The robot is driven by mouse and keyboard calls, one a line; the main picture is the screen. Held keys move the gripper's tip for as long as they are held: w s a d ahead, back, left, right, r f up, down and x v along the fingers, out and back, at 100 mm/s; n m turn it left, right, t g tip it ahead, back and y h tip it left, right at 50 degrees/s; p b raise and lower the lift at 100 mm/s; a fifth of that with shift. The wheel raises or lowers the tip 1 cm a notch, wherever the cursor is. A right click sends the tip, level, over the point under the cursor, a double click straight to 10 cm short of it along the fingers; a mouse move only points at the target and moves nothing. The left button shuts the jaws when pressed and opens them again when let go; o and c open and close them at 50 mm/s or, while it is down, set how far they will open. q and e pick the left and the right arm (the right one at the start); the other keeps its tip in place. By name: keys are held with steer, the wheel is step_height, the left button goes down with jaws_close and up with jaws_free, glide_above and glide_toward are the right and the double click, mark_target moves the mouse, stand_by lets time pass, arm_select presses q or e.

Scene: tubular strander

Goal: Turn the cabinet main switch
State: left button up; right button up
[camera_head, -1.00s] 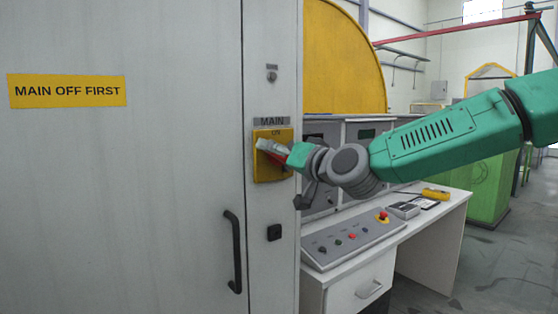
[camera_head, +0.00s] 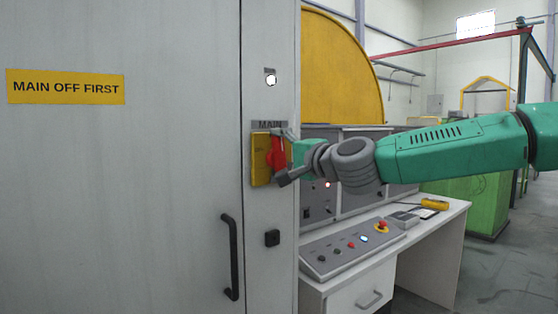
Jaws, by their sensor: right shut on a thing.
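The main switch has a yellow plate (camera_head: 261,167) on the grey cabinet's narrow front panel, under a "MAIN" label (camera_head: 268,124) that the gripper partly covers. Its red handle (camera_head: 275,156) now stands close to upright. My right gripper (camera_head: 281,158) is shut on the red handle, one finger above and one below at its right side. Part of the handle and the plate's right side are hidden by the fingers. My left gripper is not in view.
The cabinet door (camera_head: 120,200) has a black handle (camera_head: 231,257) and a "MAIN OFF FIRST" sign (camera_head: 65,87). A lamp (camera_head: 270,77) above the switch glows white. A desk with a control panel (camera_head: 352,247) stands right, a blue-white button lit.

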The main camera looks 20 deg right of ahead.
steer(key=shift+w+d+r+m, duration=0.15)
steer(key=shift+d+m, duration=0.15)
steer(key=shift+m, duration=0.7)
steer(key=o, duration=1.1)
steer(key=shift+c, duration=0.2)
steer(key=shift+o, duration=0.2)
steer(key=shift+w+f, duration=0.3)
steer(key=v, duration=1.2)
steer(key=shift+w, duration=0.1)
